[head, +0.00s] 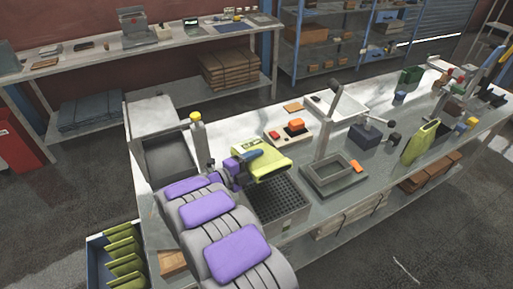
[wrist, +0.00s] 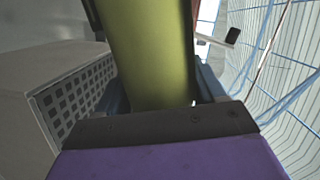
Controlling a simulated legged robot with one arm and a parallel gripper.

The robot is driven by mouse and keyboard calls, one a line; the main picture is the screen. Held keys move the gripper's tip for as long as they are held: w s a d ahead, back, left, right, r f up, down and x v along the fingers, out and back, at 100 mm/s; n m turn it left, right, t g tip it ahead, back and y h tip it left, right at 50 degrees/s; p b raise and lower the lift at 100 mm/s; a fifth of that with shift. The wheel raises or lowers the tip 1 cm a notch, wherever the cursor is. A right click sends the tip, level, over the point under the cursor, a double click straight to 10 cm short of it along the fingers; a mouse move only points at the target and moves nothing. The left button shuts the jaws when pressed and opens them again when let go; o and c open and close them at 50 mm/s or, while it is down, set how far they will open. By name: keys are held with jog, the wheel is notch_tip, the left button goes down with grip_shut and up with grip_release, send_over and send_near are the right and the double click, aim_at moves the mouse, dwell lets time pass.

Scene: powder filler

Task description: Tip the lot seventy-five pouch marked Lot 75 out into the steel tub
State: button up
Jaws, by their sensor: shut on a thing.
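My gripper (head: 250,158) is shut on a yellow-green pouch (head: 270,164). The pouch lies tilted, nearly flat, above a grey steel box with a dark perforated top (head: 292,200). Its printed label is too small to read. In the wrist view the pouch (wrist: 152,55) fills the middle between my blue fingers, and the perforated box (wrist: 75,92) is at the left. A second yellow-green pouch (head: 420,142) stands upright on the bench at the right. Open grey containers also stand there: a deep tray (head: 147,160) at left and a square one (head: 327,188). I cannot tell which is the steel tub.
A yellow-capped cylinder (head: 199,140) stands close to the left of my gripper. A lever press (head: 328,130) and a device with red and orange parts (head: 290,132) are behind. A blue crate (head: 95,262) of green pouches sits at lower left. The bench (head: 345,208) has bare front areas.

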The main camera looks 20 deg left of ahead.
aim_at(259, 158)
jog(key=r+n+p, duration=0.1)
jog(key=p, duration=0.2)
jog(key=n+p, duration=0.2)
jog(key=p, duration=0.2)
jog(key=shift+r+g, duration=0.3)
jog(key=shift+r, duration=0.05)
jog(key=n+p, duration=0.1)
jog(key=p, duration=0.1)
jog(key=r+n+h+p, duration=0.1)
jog(key=n+p, duration=0.1)
jog(key=shift+n+g+p, duration=0.3)
jog(key=shift+g+p, duration=0.1)
jog(key=shift+r+n+h+p, duration=0.1)
jog(key=shift+n+h+p, duration=0.2)
jog(key=shift+n+p, duration=0.6)
jog(key=n, duration=0.1)
jog(key=n+p, duration=0.1)
jog(key=n, duration=0.1)
jog(key=shift+w+a+r+g, duration=0.1)
jog(key=shift+a+r+g, duration=0.05)
jog(key=shift+r+g, duration=0.15)
grip_shut()
jog(key=shift+f+n+h+p, duration=0.1)
jog(key=shift+n+h+p, duration=0.3)
jog(key=shift+n, duration=0.3)
